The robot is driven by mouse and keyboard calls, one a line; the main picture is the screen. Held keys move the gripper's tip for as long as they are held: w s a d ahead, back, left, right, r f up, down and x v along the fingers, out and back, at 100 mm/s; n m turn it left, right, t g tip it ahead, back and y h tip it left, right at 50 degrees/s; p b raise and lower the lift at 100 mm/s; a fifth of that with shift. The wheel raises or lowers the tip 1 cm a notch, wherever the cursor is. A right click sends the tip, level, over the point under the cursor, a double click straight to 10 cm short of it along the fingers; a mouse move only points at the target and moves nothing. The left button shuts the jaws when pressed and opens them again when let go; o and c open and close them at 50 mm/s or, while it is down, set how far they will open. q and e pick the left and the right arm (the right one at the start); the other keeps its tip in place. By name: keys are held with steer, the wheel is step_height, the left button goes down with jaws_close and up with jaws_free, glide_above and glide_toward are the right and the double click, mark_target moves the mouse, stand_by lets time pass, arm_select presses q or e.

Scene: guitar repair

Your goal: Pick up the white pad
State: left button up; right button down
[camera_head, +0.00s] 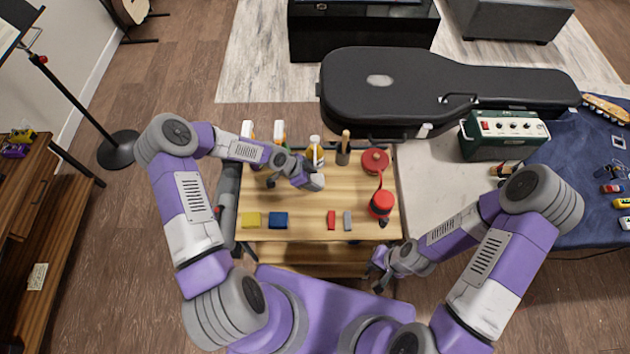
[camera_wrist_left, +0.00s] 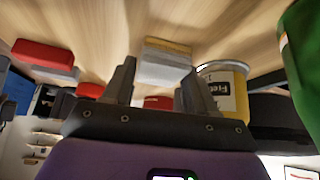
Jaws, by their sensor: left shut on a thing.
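The white pad (camera_head: 316,182) shows at the fingertips of my left gripper (camera_head: 304,177), over the middle of the wooden workbench. In the left wrist view the pad (camera_wrist_left: 165,68) is a pale block with a tan layer along one edge, between the two dark fingers of the left gripper (camera_wrist_left: 155,85). The left gripper is shut on it. I cannot tell whether the pad is clear of the bench top. My right gripper (camera_head: 379,277) is off the bench's front right corner, empty, with its fingers apart.
On the workbench (camera_head: 300,205) lie yellow (camera_head: 251,219), blue (camera_head: 279,220), red (camera_head: 331,220) and grey (camera_head: 348,221) blocks. Bottles (camera_head: 315,150), a dark cup (camera_head: 343,153) and red round items (camera_head: 381,203) stand at its back and right. A guitar case (camera_head: 430,85) lies behind.

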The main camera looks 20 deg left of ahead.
stand_by(0.4)
arm_select(q)
steer(key=shift+s+a+r, duration=0.1)
steer(key=shift+s+r, duration=0.25)
steer(key=shift+r, duration=0.05)
steer(key=shift+c, duration=0.2)
step_height(320, 180, up, 6)
steer(key=shift+p, duration=0.45)
steer(key=s+a+b, duration=0.1)
steer(key=s, duration=1.5)
steer(key=shift+a, duration=0.4)
steer(key=s+p, duration=0.1)
steer(key=p, duration=0.1)
steer(key=s+p, duration=0.1)
steer(key=p, duration=0.2)
steer(key=shift+s+d+r, duration=0.1)
steer(key=shift+r, duration=0.25)
steer(key=shift+s+a+f+p, duration=0.25)
steer(key=shift+s+p, duration=0.25)
steer(key=shift+p, duration=0.45)
